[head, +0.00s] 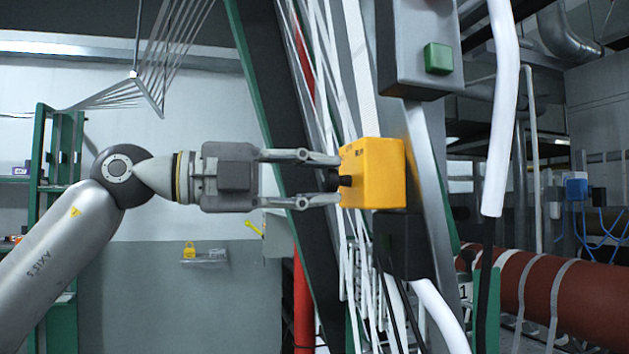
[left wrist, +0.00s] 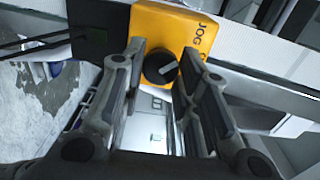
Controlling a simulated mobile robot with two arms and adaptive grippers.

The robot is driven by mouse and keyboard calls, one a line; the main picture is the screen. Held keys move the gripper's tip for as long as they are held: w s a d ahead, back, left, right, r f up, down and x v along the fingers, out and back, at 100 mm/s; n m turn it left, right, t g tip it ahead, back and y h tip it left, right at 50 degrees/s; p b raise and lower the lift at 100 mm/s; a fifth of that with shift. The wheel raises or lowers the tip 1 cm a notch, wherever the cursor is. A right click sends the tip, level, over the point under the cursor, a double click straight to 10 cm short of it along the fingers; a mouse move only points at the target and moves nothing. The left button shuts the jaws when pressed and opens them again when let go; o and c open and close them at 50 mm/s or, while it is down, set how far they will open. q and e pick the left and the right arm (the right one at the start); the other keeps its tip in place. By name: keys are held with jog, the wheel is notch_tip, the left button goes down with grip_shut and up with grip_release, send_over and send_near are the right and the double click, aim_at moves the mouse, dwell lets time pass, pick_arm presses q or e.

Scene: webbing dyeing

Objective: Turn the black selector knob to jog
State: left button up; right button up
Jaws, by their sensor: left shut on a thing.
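The yellow selector box (head: 380,174) is mounted on the machine frame in the head view and fills the top of the left wrist view (left wrist: 155,28). It bears the printed word JOG near its right edge there. The black selector knob (left wrist: 160,68) sticks out of its face, with a pale mark slanting toward the upper right. In the head view the knob (head: 333,181) sits between my left fingers. My left gripper (head: 331,179) reaches in level from the left and is shut on the knob, one finger on each side. My right gripper is not in view.
A grey box with a green button (head: 438,58) hangs just above the yellow box. White webbing strands (head: 352,90) run down behind my fingers. A white hose (head: 503,110) hangs at the right, and a black box (head: 402,245) sits below.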

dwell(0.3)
pick_arm(q)
jog(key=o, duration=1)
jog(key=v, duration=1.2)
